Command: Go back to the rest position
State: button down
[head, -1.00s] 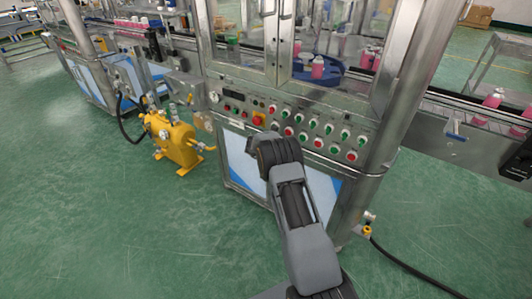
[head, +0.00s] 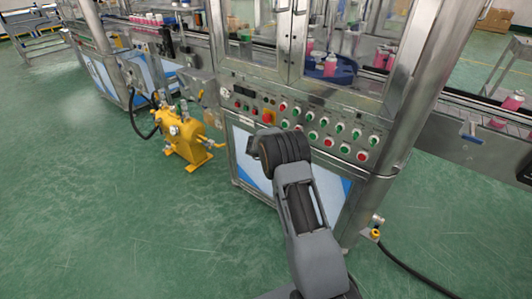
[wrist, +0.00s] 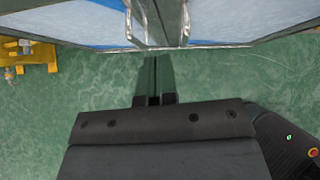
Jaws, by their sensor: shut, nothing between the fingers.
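My gripper (wrist: 153,82) shows in the wrist view with its two dark fingers together and nothing between them. It points toward the green floor (wrist: 215,78), close to the lower part of the machine cabinet at the top of that view. In the head view my grey arm reaches up in front of the cabinet, and its fingers are hidden behind the arm's own links.
The crimping machine's button panel (head: 325,147) lies just beyond my arm. A yellow pump (head: 187,138) stands on the floor to the left. A black hose (head: 415,276) runs along the floor at right.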

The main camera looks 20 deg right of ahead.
jog(key=s+a+r+n+t+y, duration=0.1)
jog(key=a+r+n+t+y, duration=0.3)
jog(key=a+n, duration=0.85)
jog(key=s+a+r+n+g+y+p, duration=0.1)
jog(key=s+a+r+n+y+p, duration=0.25)
jog(key=n, duration=0.55)
jog(key=s+a+r+n+g+y+p, duration=0.1)
jog(key=s+a+r+n+g+y, duration=0.2)
jog(key=s+r+n, duration=0.55)
jog(key=s+d+r+n+g+h+p, duration=0.1)
jog(key=s+r+n+p, duration=0.3)
jog(key=s+r+n, duration=0.4)
jog(key=s+d+r+n+h+p, duration=0.2)
jog(key=s+r+n, duration=0.6)
jog(key=s, duration=0.8)
jog(key=shift+s+d+r+n+g+p, duration=0.2)
jog(key=shift+s+d+n+g+p, duration=0.15)
jog(key=shift+p, duration=0.7)
jog(key=shift+a, duration=0.1)
